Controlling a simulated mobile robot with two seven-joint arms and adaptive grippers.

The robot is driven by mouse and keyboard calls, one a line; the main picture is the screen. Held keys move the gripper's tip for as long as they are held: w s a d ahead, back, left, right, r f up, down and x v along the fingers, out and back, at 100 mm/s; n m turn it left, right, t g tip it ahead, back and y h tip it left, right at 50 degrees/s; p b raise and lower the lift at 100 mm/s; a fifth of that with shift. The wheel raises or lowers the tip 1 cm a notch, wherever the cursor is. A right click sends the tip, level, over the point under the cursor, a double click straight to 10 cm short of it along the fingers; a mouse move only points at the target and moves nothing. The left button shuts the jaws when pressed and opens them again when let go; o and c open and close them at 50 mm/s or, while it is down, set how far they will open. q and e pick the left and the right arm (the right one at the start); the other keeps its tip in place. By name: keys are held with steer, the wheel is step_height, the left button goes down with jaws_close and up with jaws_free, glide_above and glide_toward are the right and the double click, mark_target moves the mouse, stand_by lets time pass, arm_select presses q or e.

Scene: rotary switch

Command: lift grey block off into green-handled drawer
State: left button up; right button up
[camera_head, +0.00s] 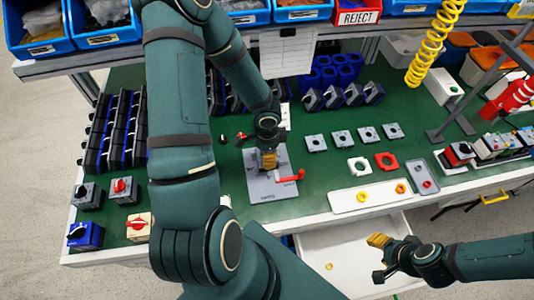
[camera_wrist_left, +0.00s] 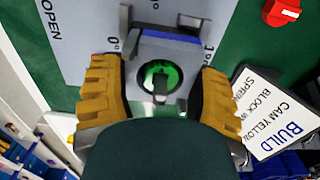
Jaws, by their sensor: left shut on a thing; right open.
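My left gripper (camera_head: 268,158) points down over a grey plate (camera_head: 260,190) with a red lever (camera_head: 287,178) on the green bench. I cannot tell whether the block touches the plate. An open white drawer (camera_head: 335,235) sits below the bench front, with a small yellow ring in it. My right gripper (camera_head: 379,257) is open and empty near the drawer's right side.
Red-knobbed and blue switches (camera_head: 84,236) stand at the front left. Blue bins (camera_head: 100,22) line the back shelf. A yellow coil hangs at right.

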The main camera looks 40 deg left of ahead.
arm_select(q)
steer(key=shift+r, duration=0.1)
step_height(320, 180, up, 10)
steer(key=p, duration=0.3)
steer(key=shift+p, duration=0.3)
step_height(320, 180, up, 8)
steer(key=p, duration=0.6)
steer(key=shift+r, duration=0.15)
stand_by(0.9)
steer(key=shift+d, duration=0.1)
stand_by(0.5)
